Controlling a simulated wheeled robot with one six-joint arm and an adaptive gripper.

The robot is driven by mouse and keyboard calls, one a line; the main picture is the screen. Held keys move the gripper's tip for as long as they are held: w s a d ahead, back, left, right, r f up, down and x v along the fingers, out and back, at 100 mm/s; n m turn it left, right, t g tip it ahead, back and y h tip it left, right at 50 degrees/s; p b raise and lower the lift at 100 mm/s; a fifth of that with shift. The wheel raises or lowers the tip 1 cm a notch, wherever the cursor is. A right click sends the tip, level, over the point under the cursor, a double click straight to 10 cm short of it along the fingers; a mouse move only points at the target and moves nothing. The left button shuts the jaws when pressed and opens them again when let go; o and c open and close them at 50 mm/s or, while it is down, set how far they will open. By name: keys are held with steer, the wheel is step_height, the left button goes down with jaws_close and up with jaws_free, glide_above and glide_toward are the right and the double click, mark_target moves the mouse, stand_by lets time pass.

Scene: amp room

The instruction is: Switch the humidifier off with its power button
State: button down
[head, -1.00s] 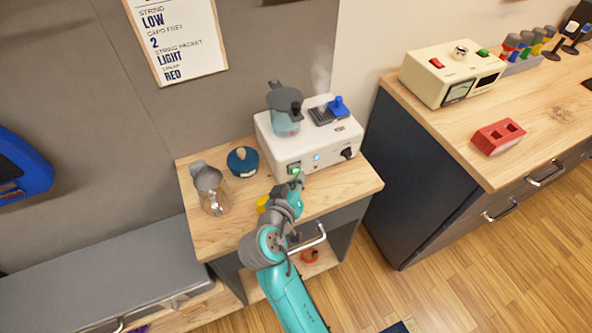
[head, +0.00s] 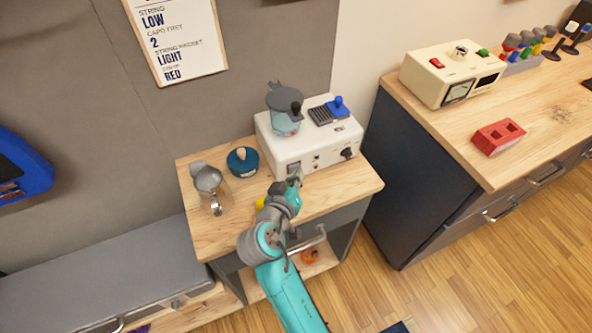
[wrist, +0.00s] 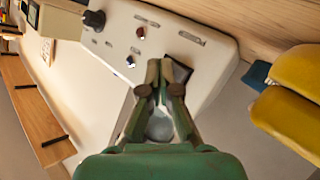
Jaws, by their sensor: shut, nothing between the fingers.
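The humidifier (head: 310,145) is a white box on the small wooden cabinet, with a grey-lidded clear tank (head: 285,115) on top. Its front panel also shows in the wrist view (wrist: 200,65), with a dark knob, small round lamps and a dark square power button (wrist: 178,72). The button and the panel lamps look unlit, and no mist shows. My gripper (wrist: 162,75) is shut and empty. Its fingertips are right beside the power button and overlap its edge in the wrist view. I cannot tell whether they touch it. In the head view my gripper (head: 296,177) partly covers the button.
A glass jar (head: 210,185) and a blue round container (head: 243,160) stand left of the humidifier. A yellow thing (wrist: 290,95) is close to my gripper. The wooden cabinet top (head: 345,185) is clear at the front right.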

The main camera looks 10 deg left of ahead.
steer(key=shift+s+d, duration=0.1)
stand_by(0.3)
steer(key=shift+s+d, duration=0.15)
steer(key=shift+s, duration=0.1)
steer(key=shift+s+d, duration=0.55)
steer(key=shift+s, duration=0.3)
steer(key=shift+s+d, duration=0.55)
steer(key=shift+s, duration=0.25)
steer(key=shift+s+d, duration=0.55)
steer(key=shift+s, duration=0.3)
steer(key=s+d+f+n+g+y, duration=0.1)
steer(key=s+d+f+y, duration=0.1)
steer(key=s+d+f, duration=0.5)
steer(key=s+d+f+n+y, duration=0.15)
steer(key=s+d+f, duration=0.25)
steer(key=s+d, duration=0.45)
steer(key=s+d+r+m, duration=0.2)
steer(key=s+r, duration=0.1)
steer(key=s, duration=0.4)
steer(key=s+d+r+m+t+h, duration=0.1)
steer(key=s+d+r+m, duration=0.1)
steer(key=s+r, duration=0.2)
steer(key=s+d+r+m, duration=0.2)
steer(key=s+d+r, duration=0.1)
steer(key=s, duration=0.7)
steer(key=shift+s+r, duration=0.2)
steer(key=shift+r, duration=0.25)
